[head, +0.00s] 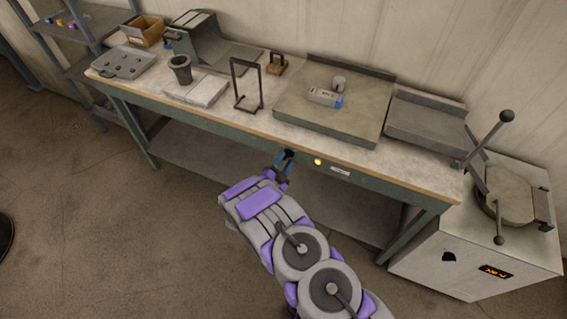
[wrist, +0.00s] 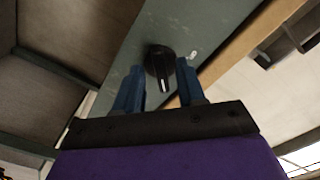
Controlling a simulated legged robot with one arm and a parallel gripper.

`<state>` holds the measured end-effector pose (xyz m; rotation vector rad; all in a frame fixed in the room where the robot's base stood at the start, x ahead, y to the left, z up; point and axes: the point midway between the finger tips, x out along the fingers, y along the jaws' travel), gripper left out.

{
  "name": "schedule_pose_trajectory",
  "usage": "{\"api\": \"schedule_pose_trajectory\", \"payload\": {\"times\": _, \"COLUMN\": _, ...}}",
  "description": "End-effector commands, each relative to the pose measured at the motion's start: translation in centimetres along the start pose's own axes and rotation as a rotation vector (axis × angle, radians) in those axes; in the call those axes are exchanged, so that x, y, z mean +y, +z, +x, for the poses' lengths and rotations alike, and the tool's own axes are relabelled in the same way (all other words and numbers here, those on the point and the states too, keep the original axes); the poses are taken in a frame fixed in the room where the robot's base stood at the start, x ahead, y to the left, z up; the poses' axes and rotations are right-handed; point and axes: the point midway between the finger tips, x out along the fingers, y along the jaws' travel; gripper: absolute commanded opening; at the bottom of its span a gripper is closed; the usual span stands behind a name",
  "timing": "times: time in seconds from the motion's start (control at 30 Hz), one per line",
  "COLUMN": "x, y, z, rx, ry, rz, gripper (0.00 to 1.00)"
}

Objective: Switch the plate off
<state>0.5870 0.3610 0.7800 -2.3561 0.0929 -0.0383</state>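A black knob (wrist: 158,62) with a white pointer line sits on the green front rail of the bench. My gripper (head: 284,159) is at that rail, and its blue fingers (wrist: 159,72) stand apart on either side of the knob in the wrist view. I see small gaps between the fingers and the knob's pointer; contact cannot be told. A small lamp (head: 317,161) on the rail, right of my gripper, glows yellow. The wide flat plate (head: 299,116) lies on the bench above it. In the head view my gripper hides the knob.
A white label (head: 340,170) is right of the lamp. A white cabinet (head: 475,250) with a lit display stands at right.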

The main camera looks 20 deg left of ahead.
Motion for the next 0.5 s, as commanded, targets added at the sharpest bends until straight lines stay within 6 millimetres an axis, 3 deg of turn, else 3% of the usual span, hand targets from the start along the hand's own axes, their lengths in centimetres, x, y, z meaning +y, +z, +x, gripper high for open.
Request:
{"api": "schedule_pose_trajectory", "payload": {"times": 0.3, "x": -0.02, "y": 0.01, "z": 0.20, "rx": -0.001, "ry": 0.000, "rz": 0.000, "gripper": 0.38}}
{"api": "schedule_pose_trajectory", "payload": {"times": 0.5, "x": -0.02, "y": 0.03, "z": 0.18, "rx": -0.001, "ry": 0.000, "rz": 0.000, "gripper": 0.19}}
